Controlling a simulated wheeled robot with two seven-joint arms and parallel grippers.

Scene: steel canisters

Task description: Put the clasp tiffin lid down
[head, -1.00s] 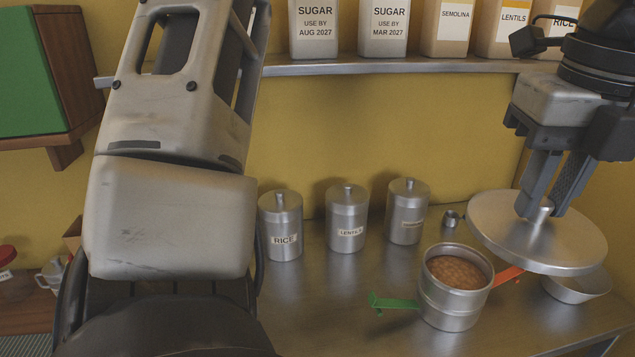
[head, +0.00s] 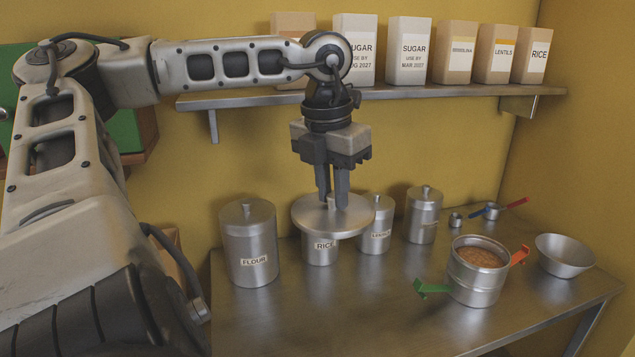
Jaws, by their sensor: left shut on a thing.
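My left gripper (head: 333,190) is shut on the knob of a round steel lid (head: 353,217), which I take to be the clasp tiffin lid. The lid is about level and hides the top of the RICE canister (head: 321,254); I cannot tell the gap between them. The clasp tiffin (head: 474,285) stands open to the right on the steel counter (head: 380,305), with brown food (head: 481,257) inside. Its green clasp (head: 432,288) and red clasp (head: 519,255) are swung outwards. My right gripper is not in view.
A FLOUR canister (head: 249,245) stands left of the lid, a LENTILS canister (head: 377,228) and another canister (head: 423,215) right. A bowl (head: 565,257) is right of the tiffin. The counter's front middle is clear. A shelf of packets (head: 409,52) hangs behind.

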